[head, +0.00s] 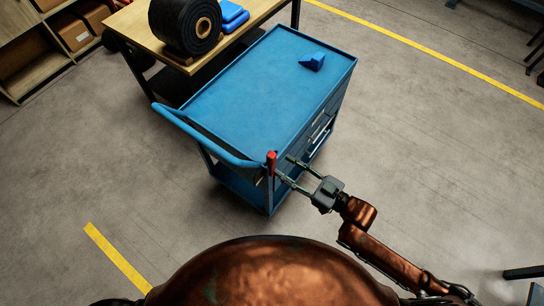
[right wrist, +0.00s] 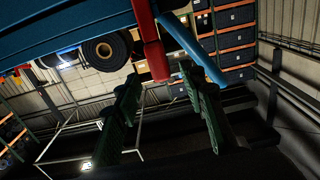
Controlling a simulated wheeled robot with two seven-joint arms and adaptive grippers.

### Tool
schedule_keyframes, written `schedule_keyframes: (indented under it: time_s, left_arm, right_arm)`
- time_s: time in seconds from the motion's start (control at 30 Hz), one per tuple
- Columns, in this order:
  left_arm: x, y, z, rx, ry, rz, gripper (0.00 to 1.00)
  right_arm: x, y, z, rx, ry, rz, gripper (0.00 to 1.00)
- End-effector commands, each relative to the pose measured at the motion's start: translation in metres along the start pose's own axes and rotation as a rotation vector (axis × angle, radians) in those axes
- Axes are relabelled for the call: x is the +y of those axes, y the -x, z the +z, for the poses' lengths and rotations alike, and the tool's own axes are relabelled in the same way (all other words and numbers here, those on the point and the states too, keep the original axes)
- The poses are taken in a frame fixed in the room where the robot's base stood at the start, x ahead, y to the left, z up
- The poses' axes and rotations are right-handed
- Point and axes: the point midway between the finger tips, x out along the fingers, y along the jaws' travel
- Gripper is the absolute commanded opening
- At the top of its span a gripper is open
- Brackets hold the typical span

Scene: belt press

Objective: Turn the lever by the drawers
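The lever is a small red handle (head: 271,162) at the near corner of the blue cart (head: 262,90), beside the drawers (head: 321,133). In the right wrist view the red lever (right wrist: 151,45) hangs down from the top, near the gap between the fingers. My right gripper (head: 283,168) is open, its two fingers pointing left at the cart corner, with the lever just at the tips. The same gripper (right wrist: 160,110) shows its two dark green fingers apart with nothing gripped between them. I cannot tell whether a finger touches the lever. My left gripper is out of view.
A blue wedge (head: 312,61) lies on the cart top. The cart's blue push handle (head: 205,138) curves along its left end. A wooden table (head: 137,31) with a black roll (head: 186,24) stands behind. The grey floor (head: 430,130) to the right is clear.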

Motion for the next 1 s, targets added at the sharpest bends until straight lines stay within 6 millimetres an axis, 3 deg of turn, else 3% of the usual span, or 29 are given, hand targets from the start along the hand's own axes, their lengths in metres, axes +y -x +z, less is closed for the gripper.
schedule_keyframes:
  time_s: [0.2,0.4,0.77,1.0]
  left_arm:
    - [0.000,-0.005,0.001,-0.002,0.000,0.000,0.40]
    - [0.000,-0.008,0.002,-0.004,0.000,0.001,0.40]
    - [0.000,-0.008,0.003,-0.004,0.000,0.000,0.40]
    - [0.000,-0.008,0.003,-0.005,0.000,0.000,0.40]
  right_arm:
    - [0.000,-0.036,0.001,0.003,-0.001,0.001,0.38]
    - [0.001,-0.059,0.001,0.000,0.000,0.002,0.38]
    - [0.001,-0.066,0.001,-0.003,0.001,0.003,0.38]
    - [0.001,-0.065,0.001,-0.002,0.000,0.003,0.23]
